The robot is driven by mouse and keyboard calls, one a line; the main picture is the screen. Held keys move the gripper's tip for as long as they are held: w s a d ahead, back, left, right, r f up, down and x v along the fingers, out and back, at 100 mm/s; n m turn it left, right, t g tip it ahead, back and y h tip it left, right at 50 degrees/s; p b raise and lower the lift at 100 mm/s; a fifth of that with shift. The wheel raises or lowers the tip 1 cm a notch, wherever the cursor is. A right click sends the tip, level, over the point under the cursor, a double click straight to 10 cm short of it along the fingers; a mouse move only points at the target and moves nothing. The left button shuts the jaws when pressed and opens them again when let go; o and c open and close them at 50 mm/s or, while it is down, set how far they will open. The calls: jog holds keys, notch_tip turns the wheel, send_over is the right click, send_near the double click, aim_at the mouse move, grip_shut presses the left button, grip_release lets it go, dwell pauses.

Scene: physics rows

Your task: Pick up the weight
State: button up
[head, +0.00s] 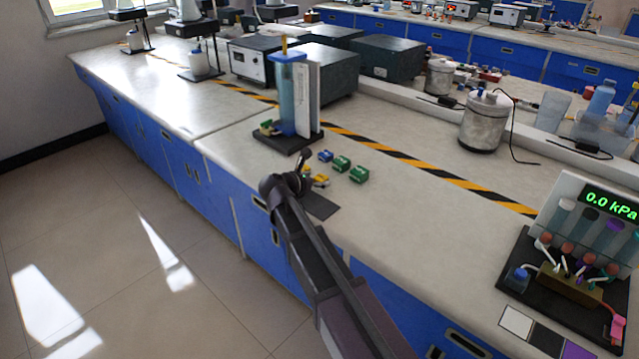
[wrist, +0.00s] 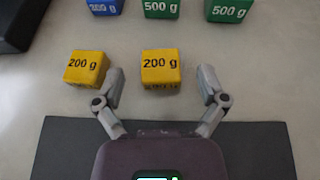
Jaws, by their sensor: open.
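In the wrist view, a yellow 200 g weight (wrist: 161,69) stands on the bench ahead of my gripper (wrist: 160,76). My gripper is open, with one finger on each side of this weight and a visible gap to both sides. A second yellow 200 g weight (wrist: 86,68) stands just left of the left finger. A blue weight (wrist: 105,7) and two green 500 g weights, one centre (wrist: 161,8) and one right (wrist: 228,10), stand farther off, cut by the top edge. In the head view my gripper (head: 304,182) partly hides the yellow weights (head: 321,181).
A dark mat (head: 318,205) lies under my gripper at the bench's front edge. A dark-based stand with a blue column (head: 287,95) rises behind the weights. A pressure display rig (head: 585,250) stands at the right. Bench right of the green weights is clear.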

jog(key=shift+w+d+f, duration=0.2)
jog(key=shift+w+d, duration=0.05)
jog(key=shift+w, duration=0.1)
dwell(0.3)
grip_shut()
